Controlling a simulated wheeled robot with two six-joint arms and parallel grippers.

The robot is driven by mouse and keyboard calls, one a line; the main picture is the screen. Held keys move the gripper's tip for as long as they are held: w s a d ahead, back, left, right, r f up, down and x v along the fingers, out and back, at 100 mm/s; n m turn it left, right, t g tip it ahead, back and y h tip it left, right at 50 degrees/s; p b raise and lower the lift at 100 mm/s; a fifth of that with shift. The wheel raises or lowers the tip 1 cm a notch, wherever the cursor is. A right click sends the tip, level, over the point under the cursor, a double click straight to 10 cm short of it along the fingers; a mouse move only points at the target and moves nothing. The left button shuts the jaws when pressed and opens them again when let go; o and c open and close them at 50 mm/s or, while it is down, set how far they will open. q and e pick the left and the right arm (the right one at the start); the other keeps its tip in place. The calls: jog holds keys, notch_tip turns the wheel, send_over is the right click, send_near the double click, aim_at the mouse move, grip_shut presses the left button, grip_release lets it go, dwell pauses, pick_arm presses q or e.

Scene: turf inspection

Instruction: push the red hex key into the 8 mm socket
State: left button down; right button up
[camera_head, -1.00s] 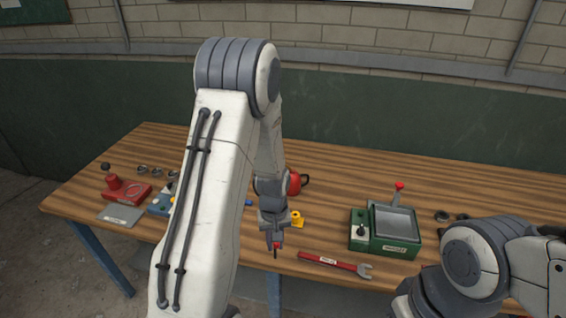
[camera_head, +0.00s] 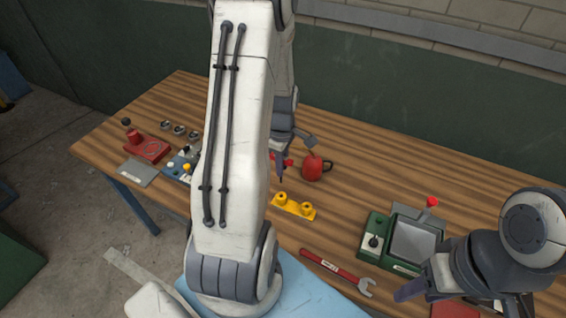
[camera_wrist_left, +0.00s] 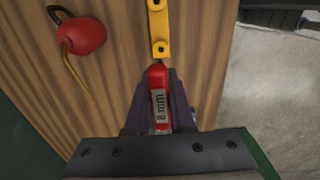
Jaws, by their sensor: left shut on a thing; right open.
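The red hex key (camera_wrist_left: 158,78), marked "8 mm", is in my left gripper (camera_wrist_left: 158,88) in the left wrist view. The fingers are shut on it from both sides. A yellow block (camera_wrist_left: 161,22) with round holes lies just beyond the key's tip; I cannot tell contact or which hole is 8 mm. In the head view the yellow block (camera_head: 294,207) shows two raised round sockets on the bench. My left gripper (camera_head: 282,172) is behind and left of it there. My right gripper (camera_head: 410,291) is open at the lower right, partly hidden.
A round red object (camera_head: 313,167) stands behind the yellow block. A green box (camera_head: 376,240) with a grey screen and a red-handled wrench (camera_head: 330,264) lie to the right. A red press (camera_head: 148,149), a grey plate (camera_head: 138,172) and a blue control box (camera_head: 178,166) stand at the left.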

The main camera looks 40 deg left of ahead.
pick_arm(q)
jog(key=shift+d, duration=0.15)
jog(key=shift+f+b, duration=2.15)
jog(key=shift+f, duration=0.8)
jog(key=shift+f+b, duration=1.65)
jog(key=shift+f, duration=0.65)
jog(key=c, duration=0.7)
grip_release()
jog(key=shift+r, duration=0.1)
notch_tip(320, 180, up, 10)
jog(key=shift+r+b, duration=0.2)
jog(key=shift+b, duration=0.25)
